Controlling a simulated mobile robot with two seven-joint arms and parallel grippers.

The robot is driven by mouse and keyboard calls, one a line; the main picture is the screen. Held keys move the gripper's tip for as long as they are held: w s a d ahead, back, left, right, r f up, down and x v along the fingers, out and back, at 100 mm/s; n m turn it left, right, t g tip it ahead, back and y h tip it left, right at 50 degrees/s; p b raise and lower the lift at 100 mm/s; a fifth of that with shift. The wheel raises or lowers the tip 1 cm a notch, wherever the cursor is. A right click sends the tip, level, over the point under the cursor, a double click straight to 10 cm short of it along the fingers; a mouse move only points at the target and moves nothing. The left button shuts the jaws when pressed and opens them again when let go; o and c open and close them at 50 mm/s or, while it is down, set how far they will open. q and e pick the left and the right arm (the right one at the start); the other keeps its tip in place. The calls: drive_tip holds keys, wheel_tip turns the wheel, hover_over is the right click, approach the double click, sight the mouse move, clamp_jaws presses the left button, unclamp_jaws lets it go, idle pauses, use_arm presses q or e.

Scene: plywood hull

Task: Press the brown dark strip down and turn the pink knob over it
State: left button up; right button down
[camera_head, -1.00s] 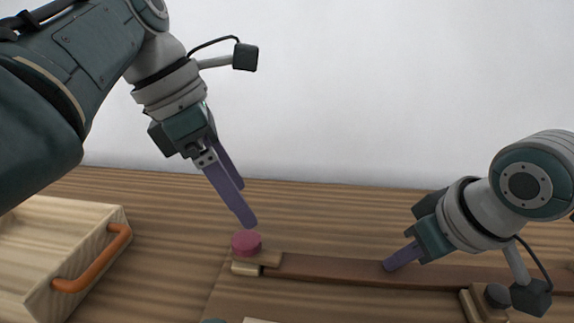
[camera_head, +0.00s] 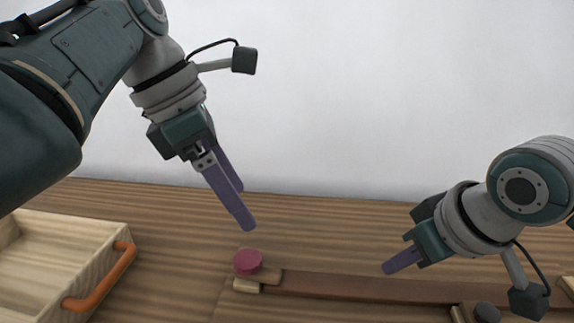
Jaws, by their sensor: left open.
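The brown dark strip (camera_head: 345,288) lies across the wooden surface, its left end beside a small light wooden piece (camera_head: 268,277). The round pink knob (camera_head: 248,262) stands at that left end, on the wooden piece. My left gripper (camera_head: 245,207) is open and empty, pointing down above and slightly left of the knob, apart from it. My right gripper (camera_head: 392,269) is just above the middle of the strip in the picture, with a small gap to its edge. Only one of its fingers shows clearly, so its opening is hidden.
A light wooden tray (camera_head: 70,235) with an orange handle (camera_head: 100,277) stands at the left. A dark knob (camera_head: 487,312) on a wooden block is at the lower right, by the strip. The surface behind the strip is clear up to the white wall.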

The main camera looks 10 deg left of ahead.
drive_tip(key=shift+r+p, duration=1.95)
wheel_tip(320, 180, up, 5)
drive_tip(key=p, duration=0.5)
